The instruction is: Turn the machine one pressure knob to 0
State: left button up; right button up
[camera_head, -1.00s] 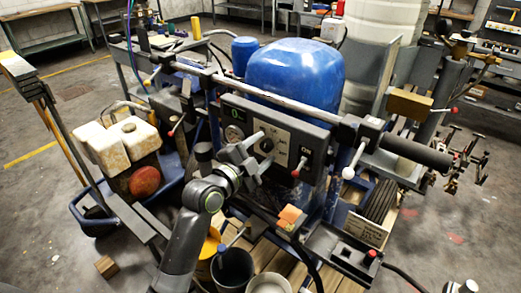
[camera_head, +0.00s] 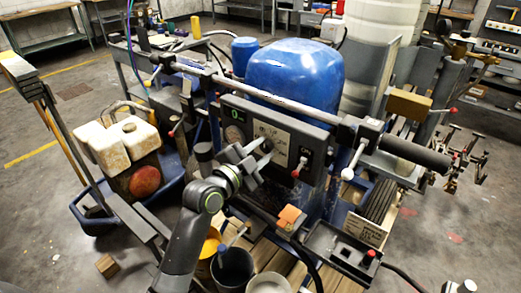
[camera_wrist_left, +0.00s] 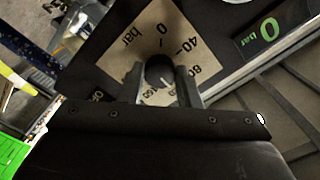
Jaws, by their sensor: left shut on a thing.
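The pressure knob (camera_wrist_left: 159,70) is a round black knob on a pale dial plate (camera_wrist_left: 133,70) marked bar, 0, 40 and 80. My left gripper (camera_wrist_left: 160,88) is shut on the knob, one finger on each side. In the head view the left gripper (camera_head: 262,150) reaches the knob at the front of the machine's dark control panel (camera_head: 232,103). The 0 mark and a tick stand just above the knob in the wrist view. The knob's own pointer is not clear. A green display (camera_wrist_left: 268,30) reads 0 bar. My right gripper is not in view.
A red-tipped ON lever (camera_head: 299,168) sits right of the knob. A long bar with a black grip (camera_head: 415,152) crosses above the panel. A blue tank (camera_head: 295,75) stands behind. A black tray (camera_head: 340,248) and buckets are below.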

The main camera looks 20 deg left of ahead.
pick_arm(q)
jog(key=n+p, duration=0.1)
jog(key=n, duration=0.2)
jog(key=shift+n, duration=0.3)
jog(key=n+p, duration=0.1)
jog(key=n, duration=0.2)
jog(key=shift+n+p, duration=0.3)
jog(key=shift+p, duration=0.05)
jog(key=n+p, duration=0.3)
jog(key=n, duration=0.3)
jog(key=shift+n, duration=0.3)
jog(key=n+p, duration=0.3)
jog(key=n, duration=0.4)
jog(key=n+p, duration=0.2)
jog(key=n, duration=0.3)
jog(key=shift+d, duration=0.1)
jog(key=shift+n+p, duration=0.55)
jog(key=shift+n, duration=0.25)
jog(key=o, duration=1)
